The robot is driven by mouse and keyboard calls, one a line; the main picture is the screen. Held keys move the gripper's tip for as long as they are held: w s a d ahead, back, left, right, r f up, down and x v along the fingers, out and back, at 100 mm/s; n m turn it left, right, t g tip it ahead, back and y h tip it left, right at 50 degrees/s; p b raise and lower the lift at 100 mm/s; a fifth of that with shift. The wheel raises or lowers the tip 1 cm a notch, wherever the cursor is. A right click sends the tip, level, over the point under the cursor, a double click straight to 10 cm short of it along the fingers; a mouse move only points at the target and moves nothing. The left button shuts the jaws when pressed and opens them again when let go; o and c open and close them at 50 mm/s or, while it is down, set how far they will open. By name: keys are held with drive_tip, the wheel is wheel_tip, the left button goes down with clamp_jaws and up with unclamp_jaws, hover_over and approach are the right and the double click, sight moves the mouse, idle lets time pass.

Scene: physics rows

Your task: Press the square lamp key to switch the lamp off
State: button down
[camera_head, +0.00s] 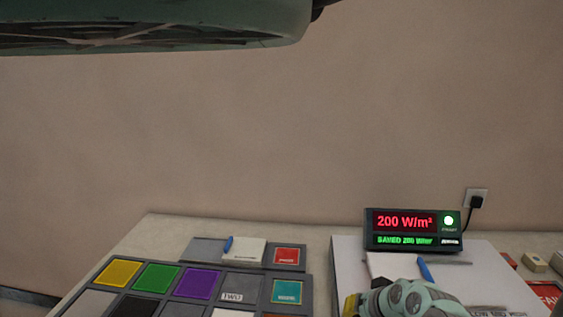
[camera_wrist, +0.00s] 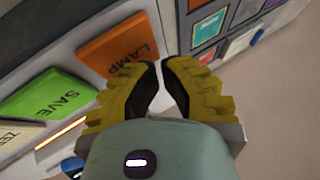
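The square orange key marked LAMP (camera_wrist: 118,52) is in the upper left of the wrist view, just beyond my left finger. My gripper (camera_wrist: 163,64) has yellow ribbed fingers with dark inner pads; their tips come together with hardly any gap and hold nothing. The fingertips are beside the lamp key's right edge; whether they touch anything is unclear. In the head view, part of my wrist and a yellow finger show at the bottom, hiding the panel below. A display box (camera_head: 413,229) reads 200 W/m² in red and SAVED 200 W/m² in green, with a round green light lit.
A green SAVE key (camera_wrist: 48,94) and a cream key (camera_wrist: 18,133) lie beside the lamp key. A glowing orange bar (camera_wrist: 62,133) is near them. A board of coloured square tiles (camera_head: 188,296) stands left on the table. A plug (camera_head: 476,203) is in the wall.

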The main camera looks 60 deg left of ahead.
drive_tip(key=shift+f+b, duration=0.4)
drive_tip(key=shift+f, duration=0.1)
drive_tip(key=shift+r, duration=0.1)
idle(0.3)
drive_tip(key=shift+r+p, duration=0.55)
drive_tip(key=shift+r, duration=0.4)
wheel_tip(320, 180, up, 6)
drive_tip(key=p, duration=0.3)
